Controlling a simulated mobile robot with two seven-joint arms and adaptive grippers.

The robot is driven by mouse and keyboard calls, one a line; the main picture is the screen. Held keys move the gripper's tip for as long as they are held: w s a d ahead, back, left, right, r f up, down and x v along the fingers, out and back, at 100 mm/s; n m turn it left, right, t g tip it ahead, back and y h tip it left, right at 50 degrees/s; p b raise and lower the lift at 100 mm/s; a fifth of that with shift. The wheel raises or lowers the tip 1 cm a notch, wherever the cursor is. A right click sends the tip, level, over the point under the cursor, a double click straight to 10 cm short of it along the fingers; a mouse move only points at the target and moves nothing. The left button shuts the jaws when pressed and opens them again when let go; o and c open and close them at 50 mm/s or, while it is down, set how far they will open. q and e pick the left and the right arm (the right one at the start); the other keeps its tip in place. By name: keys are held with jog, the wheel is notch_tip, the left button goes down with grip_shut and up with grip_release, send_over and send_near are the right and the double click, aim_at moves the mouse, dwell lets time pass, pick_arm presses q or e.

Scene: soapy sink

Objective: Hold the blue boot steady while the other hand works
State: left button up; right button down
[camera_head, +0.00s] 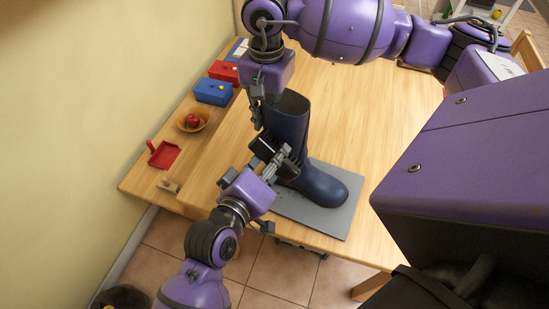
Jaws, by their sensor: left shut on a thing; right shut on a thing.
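The dark blue boot (322,186) stands upright on a grey mat (326,221), its toe pointing right. My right gripper (257,112) comes down from above and is shut on the boot's shaft near its top rim. My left gripper (272,160) reaches up from below and is shut on a small dark block-like thing (262,147), at the left side of the boot by the ankle. I cannot tell what this dark thing is, or whether it touches the boot. The fingers hide part of the boot's shaft.
Along the table's left side lie a red dustpan (163,154), a wooden bowl (205,119) with a red fruit (192,120), a blue box (213,91) and a red box (224,71). The wooden table (372,120) is clear right of the boot.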

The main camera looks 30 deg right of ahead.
pick_arm(q)
jog(key=s+a, duration=0.3)
jog(key=a, duration=0.2)
jog(key=shift+s, duration=0.15)
jog(key=shift+f, duration=0.1)
dwell(0.8)
pick_arm(e)
jog(key=c, duration=1.7)
grip_release()
notch_tip(320, 180, up, 12)
pick_arm(q)
jog(key=shift+a, duration=0.1)
